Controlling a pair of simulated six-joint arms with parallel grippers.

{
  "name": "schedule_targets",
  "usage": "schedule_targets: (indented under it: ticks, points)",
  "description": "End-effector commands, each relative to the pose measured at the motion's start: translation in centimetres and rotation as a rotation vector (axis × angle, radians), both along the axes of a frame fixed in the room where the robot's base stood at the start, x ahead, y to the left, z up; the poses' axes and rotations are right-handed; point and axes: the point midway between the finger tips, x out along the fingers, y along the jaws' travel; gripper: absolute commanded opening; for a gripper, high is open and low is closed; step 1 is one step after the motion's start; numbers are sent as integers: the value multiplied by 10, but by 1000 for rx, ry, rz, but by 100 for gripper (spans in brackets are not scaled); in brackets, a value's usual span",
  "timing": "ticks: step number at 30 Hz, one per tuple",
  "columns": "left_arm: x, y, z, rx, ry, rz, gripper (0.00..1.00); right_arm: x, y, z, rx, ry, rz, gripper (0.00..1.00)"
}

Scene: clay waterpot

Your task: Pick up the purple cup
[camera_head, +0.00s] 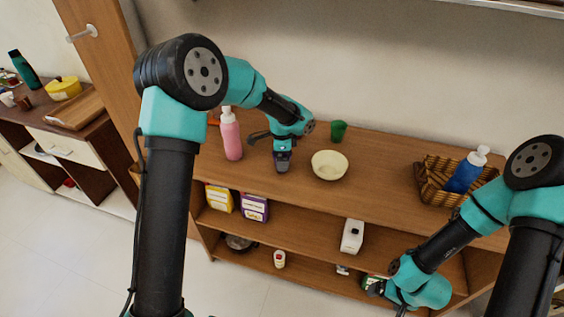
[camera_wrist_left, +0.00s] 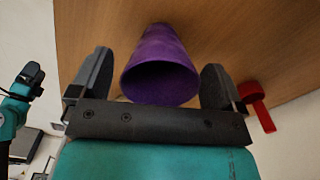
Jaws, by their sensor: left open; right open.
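The purple cup (camera_wrist_left: 160,65) shows in the left wrist view with its open mouth facing the camera. My left gripper (camera_wrist_left: 156,88) is open, with one finger on each side of the cup and visible gaps between them. In the head view my left gripper (camera_head: 283,160) is over the shelf top between the pink bottle and the cream bowl; the cup there is mostly hidden by it. My right gripper (camera_head: 390,293) is low at the bottom right, in front of the shelf, apart from the cup and holding nothing I can see.
A pink bottle (camera_head: 231,134) stands left of my left gripper, a cream bowl (camera_head: 329,165) and green cup (camera_head: 338,131) to its right. A basket (camera_head: 432,192) with a blue bottle (camera_head: 466,172) is farther right. A red object (camera_wrist_left: 257,104) shows in the wrist view.

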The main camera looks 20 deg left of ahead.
Motion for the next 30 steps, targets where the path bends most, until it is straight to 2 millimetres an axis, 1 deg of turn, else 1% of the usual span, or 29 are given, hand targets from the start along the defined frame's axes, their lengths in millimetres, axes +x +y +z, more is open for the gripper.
schedule_targets:
  ticks: [12, 27, 28, 30]
  points:
    - [0, 0, 0, 0, 0, 0, 95, 0, 0, 0, 0, 0, 0, 92]
    - [0, 0, 0, 0, 0, 0, 47, 0, 0, 0, 0, 0, 0, 92]
    - [0, 0, 0, 0, 0, 0, 44, 0, 0, 0, 0, 0, 0, 92]
    - [0, 0, 0, 0, 0, 0, 43, 0, 0, 0, 0, 0, 0, 92]
